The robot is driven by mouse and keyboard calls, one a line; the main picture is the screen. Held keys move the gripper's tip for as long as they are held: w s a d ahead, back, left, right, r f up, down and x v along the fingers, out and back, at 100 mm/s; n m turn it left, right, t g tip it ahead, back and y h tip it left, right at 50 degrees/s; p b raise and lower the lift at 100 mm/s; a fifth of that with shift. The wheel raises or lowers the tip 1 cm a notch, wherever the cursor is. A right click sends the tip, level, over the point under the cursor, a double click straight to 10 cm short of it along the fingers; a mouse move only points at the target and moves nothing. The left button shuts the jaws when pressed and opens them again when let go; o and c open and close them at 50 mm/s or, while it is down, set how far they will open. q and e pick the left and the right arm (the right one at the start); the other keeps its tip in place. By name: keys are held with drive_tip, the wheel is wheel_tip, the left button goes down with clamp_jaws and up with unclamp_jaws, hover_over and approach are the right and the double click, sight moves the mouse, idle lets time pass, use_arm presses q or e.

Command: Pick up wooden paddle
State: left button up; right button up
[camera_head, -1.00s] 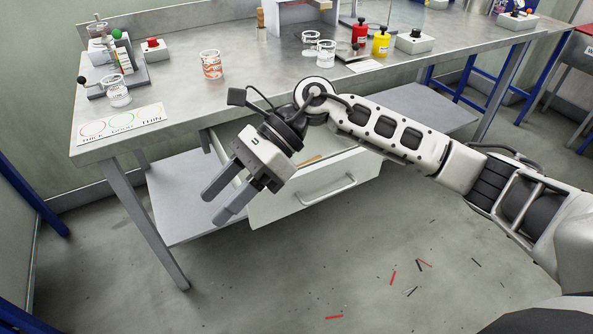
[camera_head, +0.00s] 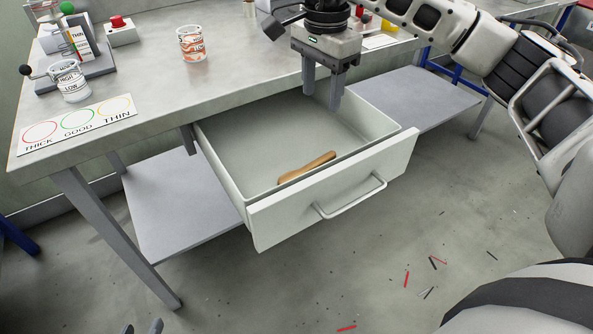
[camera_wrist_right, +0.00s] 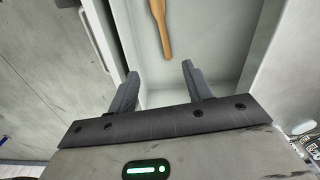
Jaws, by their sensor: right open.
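The wooden paddle (camera_head: 307,168) lies flat on the floor of an open drawer, near its front panel. It also shows at the top of the right wrist view (camera_wrist_right: 162,30), where its upper end is cut off by the frame edge. My right gripper (camera_head: 322,100) is open and empty, pointing down over the back right part of the drawer, behind and above the paddle. In the right wrist view its fingers (camera_wrist_right: 160,72) are spread, with the paddle ahead of them and apart. Only the fingertips of my left gripper (camera_head: 142,328) show at the bottom left edge, apart with nothing between them.
The drawer (camera_head: 285,218) is pulled out under the metal bench (camera_head: 150,95). Its walls and the bench edge stand close to my right gripper. A labelled cup (camera_head: 191,44), a beaker (camera_head: 70,82) and a colour card (camera_head: 78,124) sit on the bench. The drawer is otherwise empty.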

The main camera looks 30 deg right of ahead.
drive_tip(key=f, duration=0.2)
drive_tip(key=b, duration=0.2)
hover_over(314, 163)
wheel_tip(314, 163, down, 9)
drive_tip(key=shift+s+f, duration=0.1)
drive_tip(key=shift+f, duration=0.05)
wheel_tip(314, 163, down, 6)
drive_tip(key=shift+r, duration=0.25)
drive_tip(key=shift+f, duration=0.35)
use_arm(q)
drive_tip(key=shift+g, duration=0.4)
drive_tip(key=f, duration=0.3)
drive_tip(key=d+f, duration=0.1)
drive_tip(key=shift+w+f, duration=0.2)
drive_tip(key=shift+w, duration=0.2)
use_arm(e)
drive_tip(key=shift+c, duration=0.3)
drive_tip(key=c, duration=1)
